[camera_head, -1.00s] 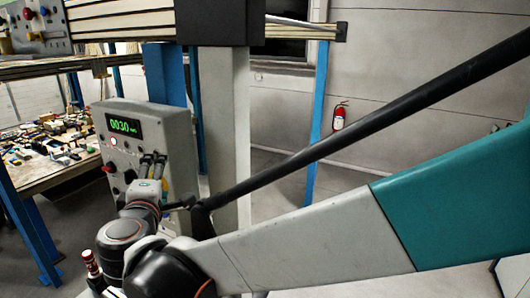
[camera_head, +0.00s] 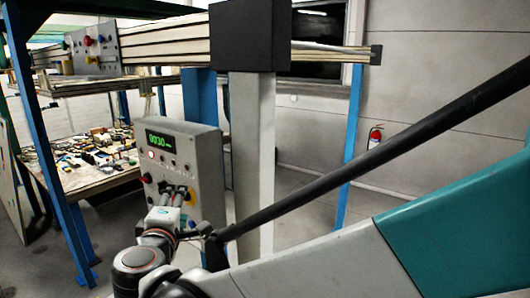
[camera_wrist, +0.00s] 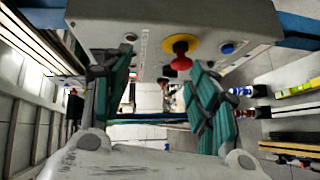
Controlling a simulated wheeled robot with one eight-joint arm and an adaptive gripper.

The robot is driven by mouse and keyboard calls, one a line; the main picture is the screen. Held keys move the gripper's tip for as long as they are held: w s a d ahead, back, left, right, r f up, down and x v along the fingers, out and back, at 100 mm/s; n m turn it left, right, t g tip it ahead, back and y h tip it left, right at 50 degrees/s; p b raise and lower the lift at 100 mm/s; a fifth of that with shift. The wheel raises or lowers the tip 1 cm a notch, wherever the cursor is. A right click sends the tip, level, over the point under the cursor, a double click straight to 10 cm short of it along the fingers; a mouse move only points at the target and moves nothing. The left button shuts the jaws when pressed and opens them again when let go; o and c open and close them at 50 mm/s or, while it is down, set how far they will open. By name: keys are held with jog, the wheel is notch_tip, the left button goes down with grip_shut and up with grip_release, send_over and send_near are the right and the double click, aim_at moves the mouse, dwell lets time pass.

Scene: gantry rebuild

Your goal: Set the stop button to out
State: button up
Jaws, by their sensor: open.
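The stop button (camera_wrist: 181,62) is a red knob on a yellow disc, on the face of a grey control box; the wrist view shows it near the top centre. I cannot tell if it is in or out. The control box (camera_head: 208,165) stands left of centre in the head view, with a green lit display (camera_head: 160,140). My gripper (camera_wrist: 160,72) is open, its two teal-padded fingers apart and pointing at the box face. The button shows between the fingertips, nearer the right finger; contact cannot be told. In the head view my gripper (camera_head: 180,196) covers the lower box face.
A blue button (camera_wrist: 227,48) sits right of the stop button, and a dark button (camera_wrist: 130,38) to its left. A pale column (camera_head: 252,150) stands right beside the box. A cluttered table (camera_head: 95,178) is at left. A second panel with buttons (camera_head: 94,45) is farther back.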

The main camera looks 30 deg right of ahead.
jog(key=v, duration=0.6)
jog(key=shift+s+f+p, duration=0.25)
jog(key=shift+p, duration=0.2)
dwell(0.4)
